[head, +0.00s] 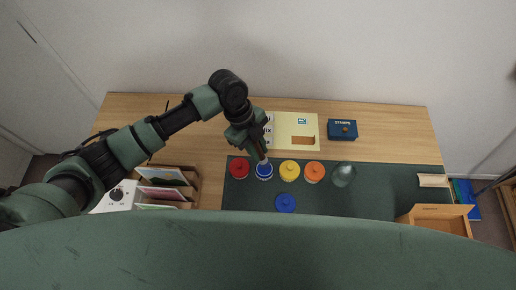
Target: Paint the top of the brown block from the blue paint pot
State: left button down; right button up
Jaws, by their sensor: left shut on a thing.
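The blue paint pot (264,171) stands on the dark green mat, between a red pot and a yellow pot, and looks uncovered. A round blue lid (286,203) lies on the mat in front of it. My left gripper (261,150) is just above and behind the blue pot, shut on a thin brush, mostly hidden by the fingers. The brush points down at the pot; I cannot tell whether its tip is in the paint. A pale tan block-like piece (433,180) lies at the mat's right end; I cannot make out a clearly brown block. My right gripper is out of view.
On the mat (390,190) are red (239,168), yellow (289,170) and orange (314,172) pots and a glass jar (343,174). Behind are a cream folder (290,120) and a blue stamps box (342,129). A wooden box (437,211) stands front right. A file rack (165,185) is left.

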aim_at(258, 144)
pick_arm(q)
jog(key=shift+r+p, duration=1.65)
jog(key=shift+r, duration=0.45)
jog(key=shift+w+a+n, duration=0.2)
jog(key=shift+a+n, duration=0.05)
jog(key=shift+n, duration=0.05)
jog(key=w+a+r+n+t+y+b, duration=0.1)
jog(key=a+r+n+t+y+b, duration=0.1)
jog(key=a+r+n, duration=0.5)
jog(key=w+a+r+n+t+y+b, duration=0.1)
jog(key=a+r+n+t+b, duration=0.3)
jog(key=n, duration=1.3)
jog(key=a+r+b, duration=0.3)
jog(key=a, duration=0.2)
jog(key=shift+w+a+n+y, duration=0.2)
jog(key=shift+w+n+y, duration=0.05)
jog(key=shift+n+y, duration=0.15)
